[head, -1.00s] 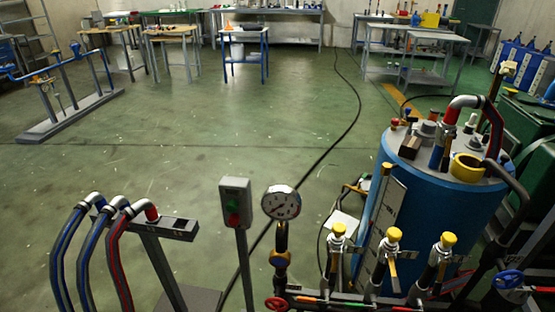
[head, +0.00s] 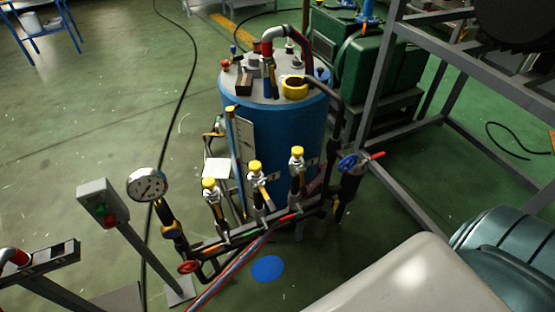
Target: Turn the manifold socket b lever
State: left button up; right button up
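The manifold (head: 240,236) is a dark pipe rail in front of the blue tank (head: 285,135). It carries three upright sockets with yellow caps: a left one (head: 209,184), a middle one (head: 255,167) and a right one (head: 297,152). Small levers show beside the sockets, such as the one at the middle socket (head: 270,178), but their exact positions are too small to tell. No readable label shows which socket is b. Neither of my grippers is in view.
A pressure gauge (head: 148,185) and a red handwheel (head: 188,267) are at the manifold's left end. A blue valve wheel (head: 348,163) is at the right. A switch box on a post (head: 103,203) stands left. A grey frame (head: 375,85) stands right. Open floor lies left.

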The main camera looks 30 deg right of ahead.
aim_at(273, 209)
jog(key=z, duration=0.8)
